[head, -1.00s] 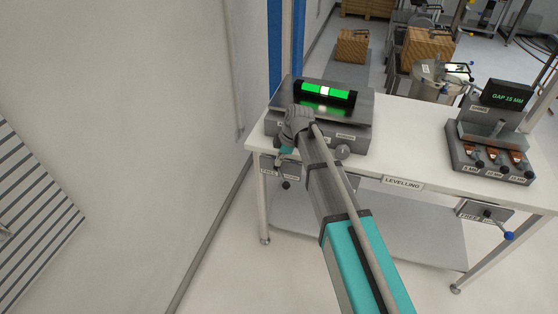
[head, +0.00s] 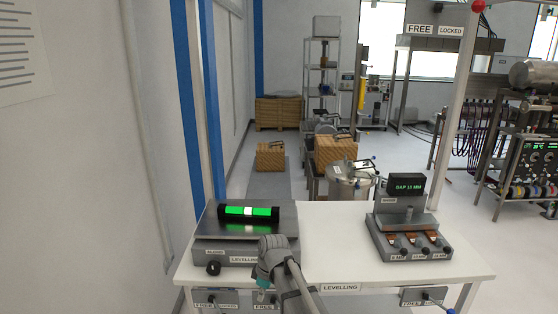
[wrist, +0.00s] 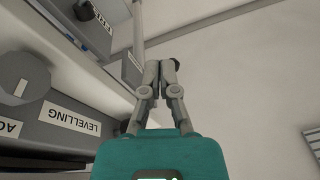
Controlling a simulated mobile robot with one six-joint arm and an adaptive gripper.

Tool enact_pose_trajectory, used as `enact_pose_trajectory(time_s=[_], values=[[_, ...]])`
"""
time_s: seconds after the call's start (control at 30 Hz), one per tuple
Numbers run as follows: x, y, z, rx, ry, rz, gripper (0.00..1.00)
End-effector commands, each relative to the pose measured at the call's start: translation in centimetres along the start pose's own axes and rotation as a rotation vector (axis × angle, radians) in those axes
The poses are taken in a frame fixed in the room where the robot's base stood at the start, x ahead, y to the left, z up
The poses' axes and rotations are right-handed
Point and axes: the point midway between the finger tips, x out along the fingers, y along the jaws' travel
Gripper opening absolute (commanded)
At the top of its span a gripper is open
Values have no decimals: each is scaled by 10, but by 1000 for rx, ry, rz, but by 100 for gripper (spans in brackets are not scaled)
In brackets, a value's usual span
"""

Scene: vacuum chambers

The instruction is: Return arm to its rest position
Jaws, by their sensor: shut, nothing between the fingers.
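In the wrist view, my gripper (wrist: 163,72) has its two grey fingers together, with nothing between them. In the head view, my grey wrist and arm rise from the bottom edge in front of the table, right of the levelling device (head: 213,255). The fingers cannot be made out there. The levelling device is a grey box with a green-lit level bar (head: 249,212) on top and a dark knob at its front left. In the wrist view the levelling device (wrist: 50,125) fills the left side, close beside my gripper, with its label and a round knob showing.
The white table (head: 330,240) carries a gap gauge station (head: 408,240) on its right, its display reading a gap in mm. Switch panels hang under the front edge. A wall with blue posts stands at left. Crates and a metal vessel (head: 350,188) stand behind.

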Motion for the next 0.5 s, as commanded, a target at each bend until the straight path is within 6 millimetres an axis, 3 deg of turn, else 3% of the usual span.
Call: enact_pose_trajectory(time_s=[0.03, 0.1, 0.5], values=[[-9, -4, 23, 89, -9, 12, 0], [-17, -3, 50, 219, -23, 30, 0], [-58, -22, 188, 942, -78, 149, 0]])
